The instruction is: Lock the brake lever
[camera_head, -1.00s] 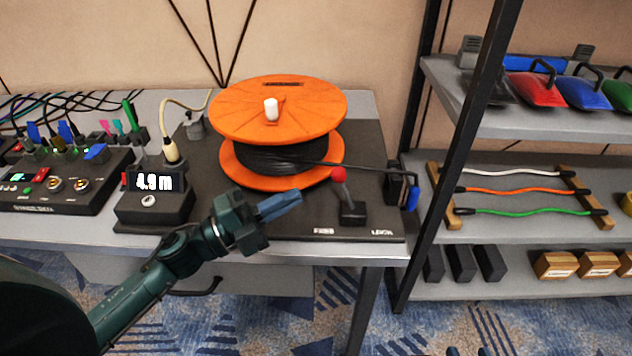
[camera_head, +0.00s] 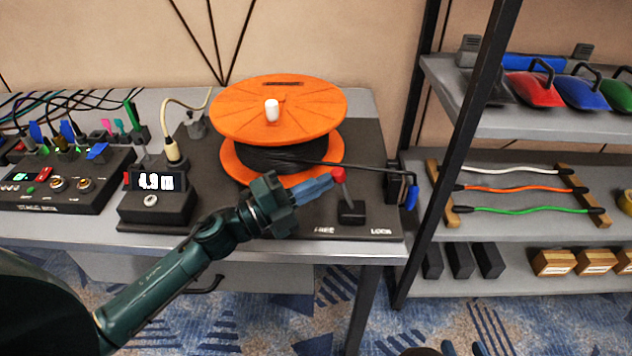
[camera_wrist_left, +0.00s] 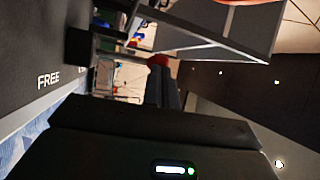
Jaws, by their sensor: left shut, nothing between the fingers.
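The brake lever (camera_head: 340,177) has a red knob and rises from a black block on the dark base plate, by the FREE and LOCK labels. The lever leans toward the FREE side. My left gripper (camera_head: 328,183) is shut and empty, its blue fingertips at the left of the red knob. In the left wrist view the red knob (camera_wrist_left: 158,60) shows just past the fingertips (camera_wrist_left: 162,75). I cannot tell if they touch. The black block (camera_wrist_left: 82,43) is in that view too. The right gripper is not in view.
An orange cable reel (camera_head: 278,115) with black cable stands behind my left gripper. A black display box (camera_head: 157,198) reading about 4.9 m is left of it. A shelf (camera_head: 480,225) with cables and boxes stands at right. A blue-tipped cable end (camera_head: 411,197) is right of the lever.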

